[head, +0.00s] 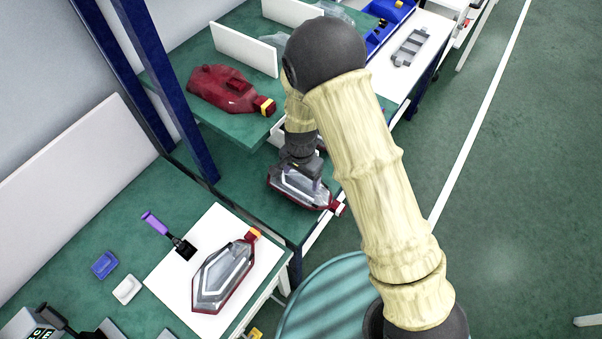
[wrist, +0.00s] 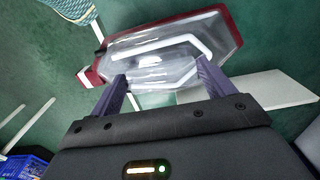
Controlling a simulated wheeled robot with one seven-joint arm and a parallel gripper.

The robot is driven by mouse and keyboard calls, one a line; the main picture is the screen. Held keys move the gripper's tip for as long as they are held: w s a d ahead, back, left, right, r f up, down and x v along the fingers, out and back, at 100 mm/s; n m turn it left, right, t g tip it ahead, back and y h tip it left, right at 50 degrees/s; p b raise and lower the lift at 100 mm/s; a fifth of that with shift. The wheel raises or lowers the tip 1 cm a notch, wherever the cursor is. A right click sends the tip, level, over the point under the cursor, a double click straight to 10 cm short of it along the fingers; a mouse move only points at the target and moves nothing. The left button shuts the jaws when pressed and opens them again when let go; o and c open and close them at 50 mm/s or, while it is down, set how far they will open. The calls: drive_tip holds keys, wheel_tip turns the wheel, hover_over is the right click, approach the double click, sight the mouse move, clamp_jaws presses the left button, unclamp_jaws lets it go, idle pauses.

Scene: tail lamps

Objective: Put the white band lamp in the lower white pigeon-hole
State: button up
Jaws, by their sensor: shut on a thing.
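The white band lamp (head: 298,190), with a clear lens, red rim and white band on its neck, is held in my gripper (head: 303,170). In the wrist view the lamp (wrist: 165,48) lies across my gripper's two purple fingers (wrist: 161,72), its white band at the left. My gripper is shut on it. The lamp is over the lower green shelf (head: 240,171), beside the upper deck's edge; I cannot tell whether it touches the shelf. A white divider (head: 280,136) shows partly under the upper deck, and a white panel (wrist: 258,91) shows below the lamp. My arm hides part of the pigeon-holes.
A yellow band lamp (head: 222,273) lies on a white mat (head: 191,226) in front. Another yellow band lamp (head: 222,90), red side up, lies on the upper deck beside a white divider (head: 245,48). A blue post (head: 173,95) stands left of the shelves.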

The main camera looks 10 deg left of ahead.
drive_tip(key=shift+f, duration=0.15)
drive_tip(key=shift+f, duration=0.1)
drive_tip(key=shift+f, duration=0.1)
drive_tip(key=o, duration=1.1)
drive_tip(key=shift+r+b, duration=0.7)
drive_tip(key=shift+r, duration=3.25)
